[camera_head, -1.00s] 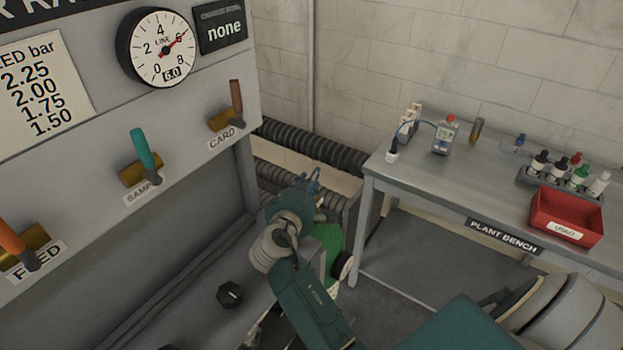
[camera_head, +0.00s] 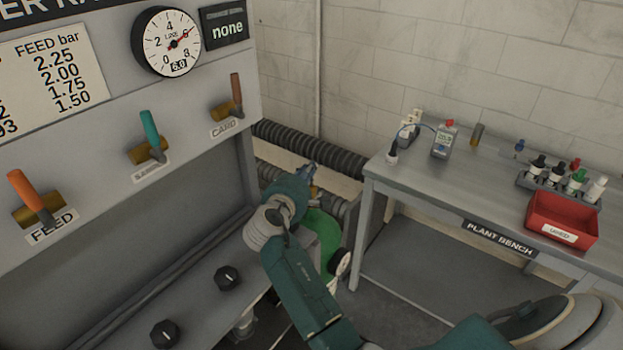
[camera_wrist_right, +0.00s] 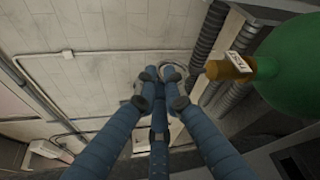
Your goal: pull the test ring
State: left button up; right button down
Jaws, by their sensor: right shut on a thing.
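My right gripper (camera_head: 308,174) is beyond the end of the rack, above the green tank (camera_head: 324,235). In the right wrist view its blue fingers (camera_wrist_right: 160,76) are closed together at the tips. A thin grey ring (camera_wrist_right: 178,68) shows at the fingertips, partly hidden by them, and they are shut on it. Just right of the ring is a brass fitting (camera_wrist_right: 228,69) with a small white tag, joined to the green tank (camera_wrist_right: 292,65). In the head view the ring is hidden or too small to make out. My left gripper is not in view.
Ribbed hoses (camera_head: 310,146) run behind. The plant bench (camera_head: 440,190) at right holds bottles and a red bin (camera_head: 562,220).

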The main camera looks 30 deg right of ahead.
jog(key=shift+w+d+r, duration=0.1)
jog(key=shift+r, duration=0.1)
jog(key=c, duration=1.9)
grip_release()
jog(key=shift+d+f, duration=0.1)
jog(key=shift+d, duration=0.1)
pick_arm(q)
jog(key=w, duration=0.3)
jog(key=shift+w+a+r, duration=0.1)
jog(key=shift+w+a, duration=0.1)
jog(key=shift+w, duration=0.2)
pick_arm(e)
notch_tip(320, 180, up, 10)
jog(key=shift+w+f, duration=0.1)
